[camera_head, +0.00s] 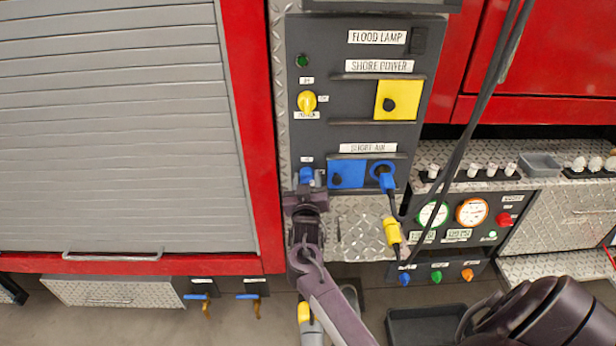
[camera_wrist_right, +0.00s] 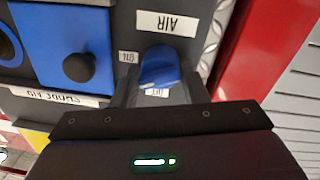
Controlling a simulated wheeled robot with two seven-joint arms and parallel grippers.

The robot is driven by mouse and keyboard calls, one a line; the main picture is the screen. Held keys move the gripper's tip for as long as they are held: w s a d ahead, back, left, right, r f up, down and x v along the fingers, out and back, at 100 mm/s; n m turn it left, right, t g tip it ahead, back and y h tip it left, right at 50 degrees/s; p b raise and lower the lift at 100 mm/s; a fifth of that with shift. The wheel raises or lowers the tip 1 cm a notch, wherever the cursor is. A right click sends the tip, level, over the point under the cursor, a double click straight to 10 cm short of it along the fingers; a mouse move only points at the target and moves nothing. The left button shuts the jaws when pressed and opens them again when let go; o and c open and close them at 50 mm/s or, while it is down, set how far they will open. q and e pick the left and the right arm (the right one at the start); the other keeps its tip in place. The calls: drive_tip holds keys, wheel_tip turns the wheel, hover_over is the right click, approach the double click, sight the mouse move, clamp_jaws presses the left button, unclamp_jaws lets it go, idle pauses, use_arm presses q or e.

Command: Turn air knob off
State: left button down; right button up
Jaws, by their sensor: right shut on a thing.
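The blue air knob (camera_head: 306,175) sits at the lower left of the dark control panel, left of a blue square cover. In the right wrist view the knob (camera_wrist_right: 160,68) shows between an "AIR" label and a second small label, with its pointer tilted. My right gripper (camera_head: 306,188) reaches up to the knob from below and is shut on it. In the wrist view the dark gripper body (camera_wrist_right: 160,100) fills the lower part, with its fingers at either side of the knob. My left gripper is not in view.
Above are a yellow knob (camera_head: 307,101) and a yellow cover (camera_head: 397,100). A blue plug (camera_head: 384,174) with a hanging cable is to the right. Gauges (camera_head: 471,212) and black hoses (camera_head: 478,110) lie further right. A grey roller shutter (camera_head: 110,130) is at left.

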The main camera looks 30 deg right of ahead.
drive_tip(key=n+p, duration=0.1)
drive_tip(key=n, duration=0.3)
drive_tip(key=shift+a, duration=0.1)
drive_tip(key=n+p, duration=0.2)
drive_tip(key=n, duration=0.1)
drive_tip(key=shift+w+f+n+t, duration=0.1)
drive_tip(key=shift+n+t, duration=0.2)
drive_tip(key=n+p, duration=0.1)
drive_tip(key=n, duration=0.2)
drive_tip(key=shift+f+y, duration=0.1)
drive_tip(key=shift+y, duration=0.3)
drive_tip(key=shift+f+n+p, duration=0.15)
drive_tip(key=shift+n+p, duration=0.3)
drive_tip(key=shift+n, duration=0.85)
drive_tip(key=shift+f, duration=0.1)
drive_tip(key=o, duration=0.9)
drive_tip(key=b+v, duration=0.1)
drive_tip(key=v, duration=0.6)
drive_tip(key=shift+s+b, duration=0.3)
drive_tip(key=shift+s, duration=0.05)
